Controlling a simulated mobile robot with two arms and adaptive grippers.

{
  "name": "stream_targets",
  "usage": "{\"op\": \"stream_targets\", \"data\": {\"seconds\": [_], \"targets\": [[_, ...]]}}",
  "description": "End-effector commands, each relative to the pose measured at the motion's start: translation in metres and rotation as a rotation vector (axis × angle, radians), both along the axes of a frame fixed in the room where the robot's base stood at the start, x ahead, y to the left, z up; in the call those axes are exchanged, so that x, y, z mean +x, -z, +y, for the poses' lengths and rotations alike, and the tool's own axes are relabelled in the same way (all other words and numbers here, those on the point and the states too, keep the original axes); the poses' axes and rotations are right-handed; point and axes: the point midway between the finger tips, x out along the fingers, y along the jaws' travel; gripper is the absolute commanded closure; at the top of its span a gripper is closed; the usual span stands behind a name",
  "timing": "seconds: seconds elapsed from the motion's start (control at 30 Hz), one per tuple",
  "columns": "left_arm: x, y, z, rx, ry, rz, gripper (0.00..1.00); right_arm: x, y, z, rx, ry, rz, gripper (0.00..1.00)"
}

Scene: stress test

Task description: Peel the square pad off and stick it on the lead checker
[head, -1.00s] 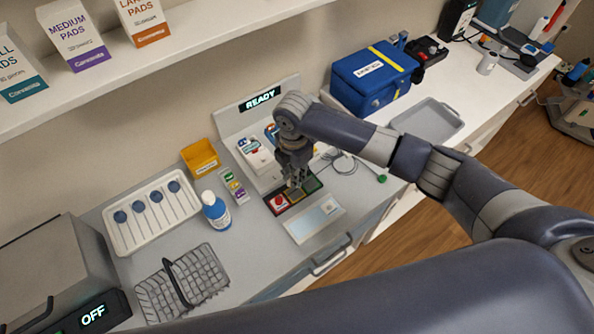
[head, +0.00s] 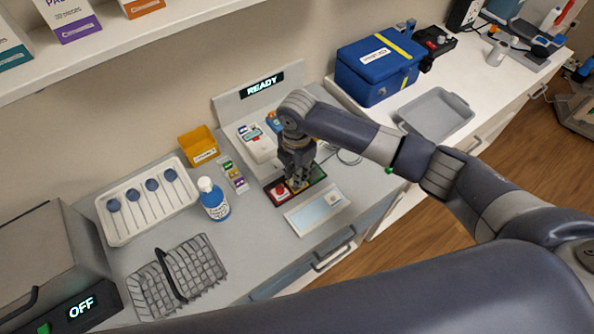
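My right gripper (head: 297,186) points down over a dark tray (head: 310,193) with a red section on the left and a green section on the right. Its fingertips are at the tray's middle, and I cannot tell whether they are open or shut. No square pad can be made out; the fingers cover the middle section. A white device (head: 262,152) with coloured parts stands in front of a panel reading READY (head: 262,86); it may be the lead checker. My gripper and forearm hide part of it. My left gripper is not in view.
A pale flat panel (head: 318,211) lies in front of the dark tray. A blue-and-white bottle (head: 214,202), small coloured blocks (head: 234,177) and a yellow bin (head: 198,147) stand to the left. A wire basket (head: 178,280) and a white tray of round-headed sticks (head: 125,233) lie further left.

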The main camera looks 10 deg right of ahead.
Motion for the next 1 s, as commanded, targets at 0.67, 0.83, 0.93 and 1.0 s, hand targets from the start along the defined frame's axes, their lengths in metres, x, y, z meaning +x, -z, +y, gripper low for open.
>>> {"op": "stream_targets", "data": {"seconds": [0.67,0.83,0.93,1.0], "targets": [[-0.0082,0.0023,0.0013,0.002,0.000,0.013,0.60,-0.0002,0.0046,0.0003,0.000,-0.001,0.000,0.94],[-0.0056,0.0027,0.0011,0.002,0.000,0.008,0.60,-0.0001,0.0071,0.0004,0.000,-0.001,0.000,0.94],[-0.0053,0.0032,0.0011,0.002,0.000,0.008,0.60,-0.0001,0.0086,0.0005,0.000,-0.001,0.000,0.94],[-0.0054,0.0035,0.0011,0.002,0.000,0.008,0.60,-0.0001,0.0097,0.0005,0.000,-0.001,0.000,0.94]]}}
